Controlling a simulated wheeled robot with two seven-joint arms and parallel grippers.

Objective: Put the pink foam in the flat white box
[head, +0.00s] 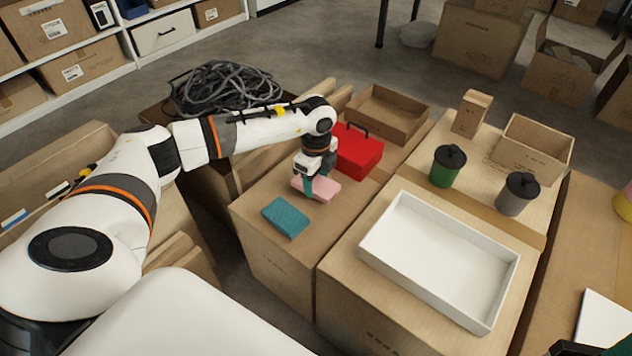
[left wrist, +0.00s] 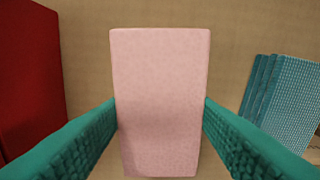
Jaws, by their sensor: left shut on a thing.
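The pink foam (head: 326,188) is a pale pink block on the left carton, partly hidden by my left gripper (head: 319,187). In the left wrist view the foam (left wrist: 160,90) lies between the two green fingers, which touch its long sides. My left gripper (left wrist: 160,115) is shut on it. Whether the foam still rests on the carton is hard to tell. The flat white box (head: 420,250) is open and empty, on the carton to the right. What may be a bit of my right gripper shows at the bottom right corner, too little to read.
A teal sponge (head: 286,217) lies in front of the foam. A red toolbox (head: 357,150) stands just behind it. A green cup (head: 447,166) and a grey cup (head: 518,194) stand behind the white box. A gap separates the cartons' front edges from my base.

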